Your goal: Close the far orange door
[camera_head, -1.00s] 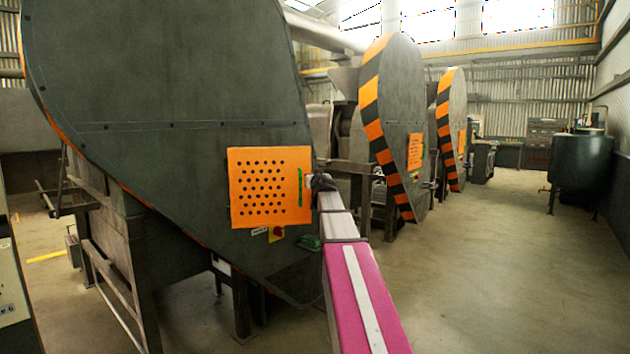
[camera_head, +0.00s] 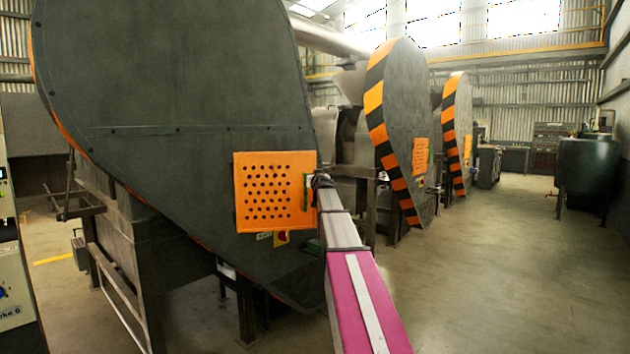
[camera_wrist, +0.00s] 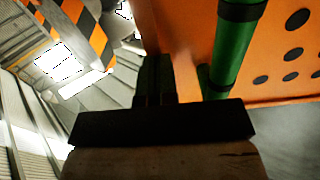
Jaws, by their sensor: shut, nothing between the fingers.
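A perforated orange door (camera_head: 275,190) is on the dark face of the nearest machine. In the wrist view the orange door (camera_wrist: 268,70) fills the upper right, with a green bar handle (camera_wrist: 240,38) on dark mounts. My gripper (camera_head: 320,180) is at the door's right edge. In the wrist view my gripper (camera_wrist: 155,75) is shut and empty, just left of the green handle; I cannot tell whether it touches. How far the door stands open is unclear. Smaller orange panels show on the middle machine (camera_head: 420,158) and the farthest machine (camera_head: 467,146).
The near machine's broad dark housing (camera_head: 180,90) surrounds the door. A red switch on a yellow plate (camera_head: 282,238) sits just below it. A dark green tank (camera_head: 588,166) stands at the right. The concrete floor (camera_head: 500,270) between is clear.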

